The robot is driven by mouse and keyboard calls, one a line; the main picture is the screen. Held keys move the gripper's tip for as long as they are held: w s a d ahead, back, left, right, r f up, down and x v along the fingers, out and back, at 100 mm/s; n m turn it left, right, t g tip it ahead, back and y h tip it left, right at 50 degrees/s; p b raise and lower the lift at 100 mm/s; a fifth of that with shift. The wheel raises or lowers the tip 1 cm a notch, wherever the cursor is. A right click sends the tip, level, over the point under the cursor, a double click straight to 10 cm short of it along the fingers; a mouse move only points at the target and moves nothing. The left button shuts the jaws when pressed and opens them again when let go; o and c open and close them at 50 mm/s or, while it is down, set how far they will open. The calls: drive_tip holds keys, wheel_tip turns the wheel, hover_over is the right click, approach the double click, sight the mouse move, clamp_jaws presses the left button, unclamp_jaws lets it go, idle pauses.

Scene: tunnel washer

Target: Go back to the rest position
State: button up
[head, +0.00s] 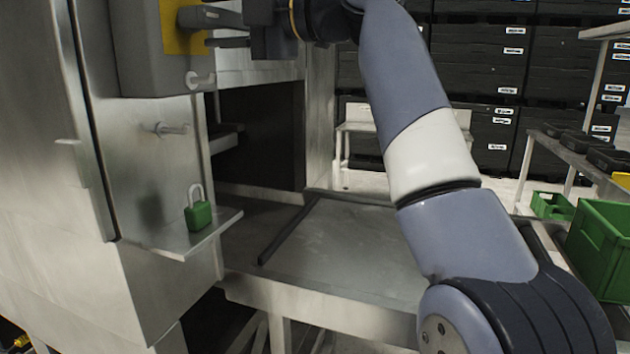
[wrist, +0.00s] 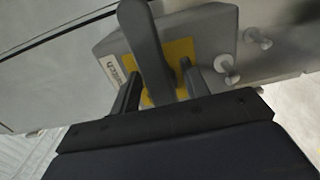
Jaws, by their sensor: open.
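My gripper (head: 208,28) is at the top of the head view, in front of a grey switch box (head: 140,50) with a yellow plate (head: 172,35). In the wrist view, my gripper (wrist: 160,88) has its two dark fingers apart. The grey lever (wrist: 146,45) of the switch box shows between them, over the yellow plate, with a gap visible on the right side. I cannot tell whether a finger touches the lever. My arm reaches up from the lower right of the head view.
A green padlock (head: 199,214) stands on a small metal shelf (head: 180,246) below the box. Two pegs, one lower (head: 170,129) and one higher (head: 200,81), stick out nearby. A metal table (head: 340,250) lies under my arm. A green crate (head: 600,245) is at right.

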drive_tip(key=b+v, duration=0.2)
drive_tip(key=v, duration=0.8)
drive_tip(key=p+x, duration=0.3)
drive_tip(key=x, duration=0.8)
drive_tip(key=shift+a+r, duration=0.1)
drive_tip(key=shift+a, duration=0.15)
drive_tip(key=shift+d+m+p, duration=0.25)
drive_tip(key=shift+m+p, duration=0.05)
drive_tip(key=shift+m, duration=0.9)
drive_tip(key=shift+a+f+m+p, duration=0.15)
drive_tip(key=shift+f+m+p, duration=0.25)
drive_tip(key=shift+m, duration=0.7)
drive_tip(key=shift+f, duration=0.15)
